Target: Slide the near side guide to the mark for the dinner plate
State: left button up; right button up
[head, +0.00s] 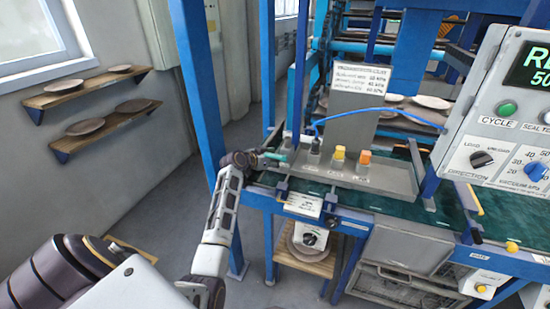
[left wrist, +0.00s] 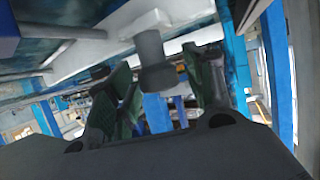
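My left gripper (head: 272,157) is at the left end of the conveyor, near the grey tray's left edge. In the left wrist view my left gripper (left wrist: 162,84) has its two green-padded fingers well apart. A grey cylindrical knob (left wrist: 154,58) shows between or just beyond them; I cannot tell if they touch it. The near side guide cannot be made out clearly; dark brackets (head: 283,187) stand along the conveyor's near edge. A white label plate (head: 304,204) hangs on that edge, its marks too small to read. My right gripper is out of view.
A grey tray (head: 385,186) with yellow- and orange-topped pieces sits over the green conveyor (head: 500,213). A blue post (head: 198,80) rises close to my left arm. A control box (head: 500,130) stands at the right. Plates lie on wall shelves (head: 70,92).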

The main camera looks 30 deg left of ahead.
pick_arm(q)
jog(key=v, duration=1.2)
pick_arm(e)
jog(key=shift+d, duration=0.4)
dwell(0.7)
